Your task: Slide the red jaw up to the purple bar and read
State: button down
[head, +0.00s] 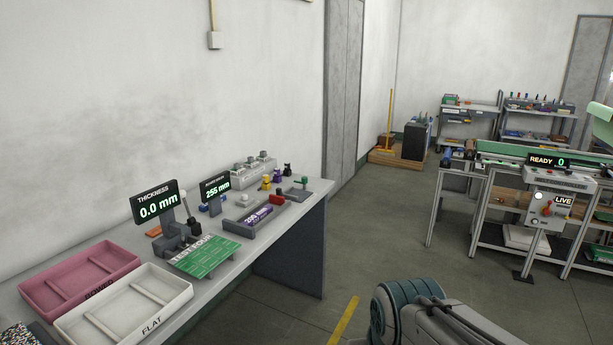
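The red jaw (277,198) is a small block at the far right part of a grey measuring fixture (292,208) on the bench at the left. The purple bar (257,215) lies in the fixture, nearer to me and to the left of the red jaw. A gap seems to show between them, but they are too small to be sure. A black display (215,188) behind the fixture reads 255 mm. My gripper is out of view; only part of my arm shows at the bottom right.
On the bench, a thickness gauge display (158,202) reads 0.0 mm. A green board (205,257), a white FLAT tray (155,325) and a pink tray (42,297) stand nearer. Small coloured pieces stand behind the fixture. Open floor lies right of the bench.

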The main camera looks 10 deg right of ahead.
aim_at(278, 201)
jog(key=z, duration=0.35)
jog(key=i, duration=1.7)
jog(key=u, duration=0.5)
jog(key=i, duration=1.15)
jog(key=u, duration=0.5)
